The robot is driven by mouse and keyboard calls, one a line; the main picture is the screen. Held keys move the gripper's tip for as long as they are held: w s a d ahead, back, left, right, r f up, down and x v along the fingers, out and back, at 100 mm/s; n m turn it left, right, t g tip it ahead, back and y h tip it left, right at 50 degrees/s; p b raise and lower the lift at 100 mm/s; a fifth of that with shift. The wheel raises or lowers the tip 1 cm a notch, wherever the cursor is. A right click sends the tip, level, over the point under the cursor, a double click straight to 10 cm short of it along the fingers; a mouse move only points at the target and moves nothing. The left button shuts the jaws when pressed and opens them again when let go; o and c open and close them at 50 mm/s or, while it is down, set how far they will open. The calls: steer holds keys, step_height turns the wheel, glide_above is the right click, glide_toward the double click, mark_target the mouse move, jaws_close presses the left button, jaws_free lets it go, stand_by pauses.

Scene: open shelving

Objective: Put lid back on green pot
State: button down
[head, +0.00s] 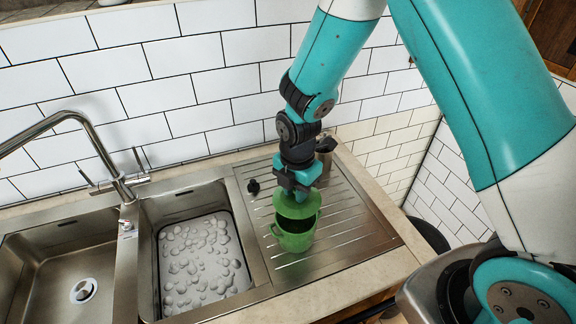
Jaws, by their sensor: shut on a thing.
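The green pot (294,238) stands upright on the ribbed steel drainboard (350,241), right of the sinks. The green lid (297,206) is above the pot's mouth, and a dark strip of the opening shows below and to the right of it. The lid looks slightly tilted and does not sit flush on the rim. My gripper (299,187) points down right above the lid and is shut on it. The fingertips and the lid's knob are mostly hidden by the gripper body.
A small dark object (254,187) lies on the drainboard left of the pot. A dark metallic container (326,146) stands behind my gripper. A sink basin (200,262) and a tall curved faucet (85,130) are at the left. A tiled wall (190,80) closes off the back.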

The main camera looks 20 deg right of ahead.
steer(key=shift+w, duration=0.1)
steer(key=shift+f+b, duration=2.5)
steer(key=shift+f, duration=0.7)
steer(key=shift+f, duration=0.1)
steer(key=shift+c, duration=2.1)
jaws_free()
steer(key=shift+r+p, duration=2.85)
steer(key=shift+r, duration=0.7)
